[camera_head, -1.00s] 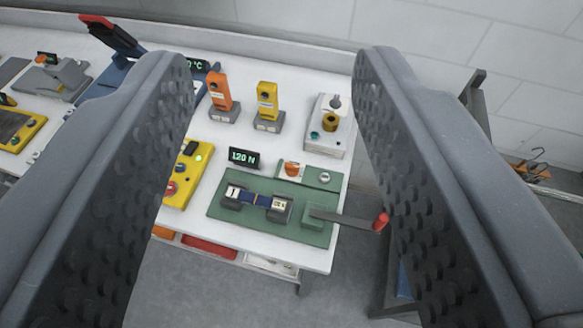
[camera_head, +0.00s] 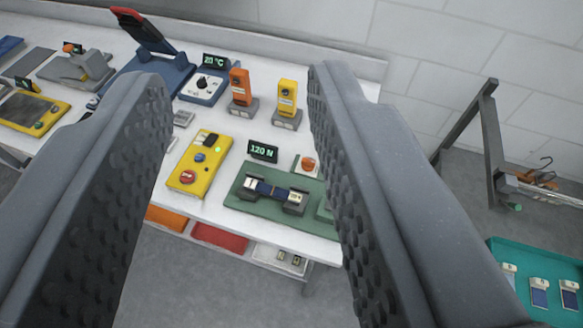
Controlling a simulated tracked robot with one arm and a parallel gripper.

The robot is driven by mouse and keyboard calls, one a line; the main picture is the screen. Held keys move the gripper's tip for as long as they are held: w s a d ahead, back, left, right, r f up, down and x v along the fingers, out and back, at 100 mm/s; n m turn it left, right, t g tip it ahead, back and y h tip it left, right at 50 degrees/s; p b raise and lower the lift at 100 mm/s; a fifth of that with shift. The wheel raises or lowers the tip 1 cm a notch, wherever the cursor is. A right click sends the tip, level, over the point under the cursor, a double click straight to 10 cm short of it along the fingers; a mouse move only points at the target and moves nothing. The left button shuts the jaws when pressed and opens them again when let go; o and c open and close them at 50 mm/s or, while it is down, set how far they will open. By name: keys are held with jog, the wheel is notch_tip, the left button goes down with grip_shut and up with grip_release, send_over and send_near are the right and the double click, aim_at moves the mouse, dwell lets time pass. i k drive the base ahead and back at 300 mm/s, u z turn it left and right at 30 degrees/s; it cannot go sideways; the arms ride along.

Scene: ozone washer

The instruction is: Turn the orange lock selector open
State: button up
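A small orange knob (camera_head: 308,164) sits on a light plate at the back of a green board (camera_head: 246,207) on the white bench. It looks like the orange lock selector, but its pointer direction is too small to tell. The green board also carries two dark clamps with a blue strip (camera_head: 266,189) between them. My gripper (camera_head: 238,82) is open and empty, with its two grey, dimpled fingers on either side of the view. The knob shows in the gap close to the right finger, beyond the fingers. The right finger hides the board's right end.
A black 120 N display (camera_head: 263,151) stands behind the green board. A yellow control box (camera_head: 200,165) lies to its left. Orange (camera_head: 239,87) and yellow (camera_head: 287,98) upright units stand behind. A teal tray (camera_head: 520,262) is at the lower right. Grey floor is open in front.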

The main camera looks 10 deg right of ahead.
aim_at(308, 165)
jog(key=u, duration=0.7)
jog(key=k, duration=1)
jog(key=u, duration=0.55)
jog(key=i, duration=1.25)
jog(key=z, duration=1.1)
jog(key=i, duration=0.95)
jog(key=z, duration=0.4)
